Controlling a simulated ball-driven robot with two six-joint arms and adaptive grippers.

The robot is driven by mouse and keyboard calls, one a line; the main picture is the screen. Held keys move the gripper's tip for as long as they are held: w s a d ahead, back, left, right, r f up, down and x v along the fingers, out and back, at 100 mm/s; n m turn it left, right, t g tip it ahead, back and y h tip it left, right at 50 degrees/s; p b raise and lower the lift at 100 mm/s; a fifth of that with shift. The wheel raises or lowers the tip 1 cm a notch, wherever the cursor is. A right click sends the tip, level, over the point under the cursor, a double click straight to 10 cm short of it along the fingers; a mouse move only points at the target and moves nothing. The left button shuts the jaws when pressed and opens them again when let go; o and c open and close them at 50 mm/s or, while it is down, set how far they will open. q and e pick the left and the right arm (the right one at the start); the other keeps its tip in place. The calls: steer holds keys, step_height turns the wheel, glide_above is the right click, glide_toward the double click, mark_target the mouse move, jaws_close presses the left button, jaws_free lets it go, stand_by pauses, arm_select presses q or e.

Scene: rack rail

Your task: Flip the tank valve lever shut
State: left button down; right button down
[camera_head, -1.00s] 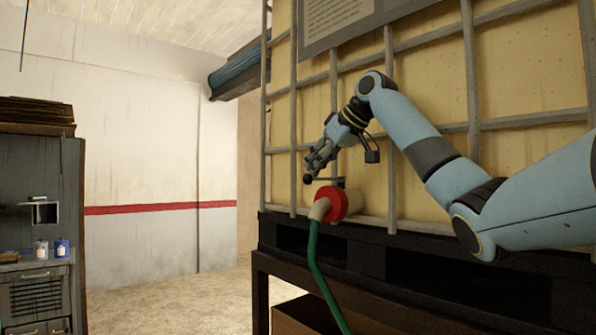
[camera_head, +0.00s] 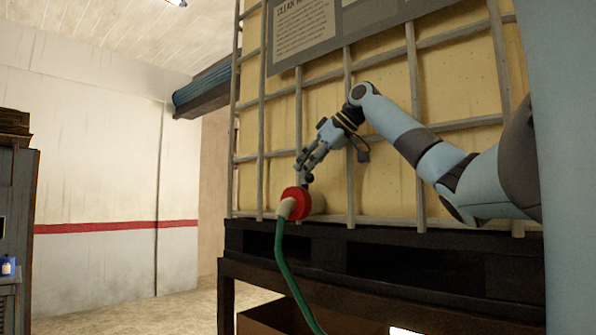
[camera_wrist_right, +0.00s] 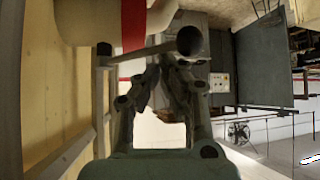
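The tank valve, with a red collar (camera_head: 297,202) and a pale spout (camera_head: 285,208), sticks out low on the tank. A green hose (camera_head: 283,262) hangs from it. A dark rounded end, apparently of the valve lever (camera_head: 308,179), shows just above the collar. In the right wrist view the lever (camera_wrist_right: 188,41) is a bar with a dark round end, lying across the fingertips beside the red collar (camera_wrist_right: 133,22). My right gripper (camera_head: 303,172) is right at the lever; contact and finger spacing are unclear. It also shows in the wrist view (camera_wrist_right: 160,76). My left gripper is out of view.
The caged yellowish tank (camera_head: 385,120) stands on a black pallet (camera_head: 400,262) behind the valve. A grey cabinet (camera_head: 18,205) stands at the far left. The floor (camera_head: 150,312) between cabinet and tank looks clear.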

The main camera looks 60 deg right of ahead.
steer(key=shift+s+d+b, duration=0.3)
steer(key=shift+s+d, duration=0.85)
step_height(320, 180, up, 10)
stand_by(0.9)
stand_by(0.6)
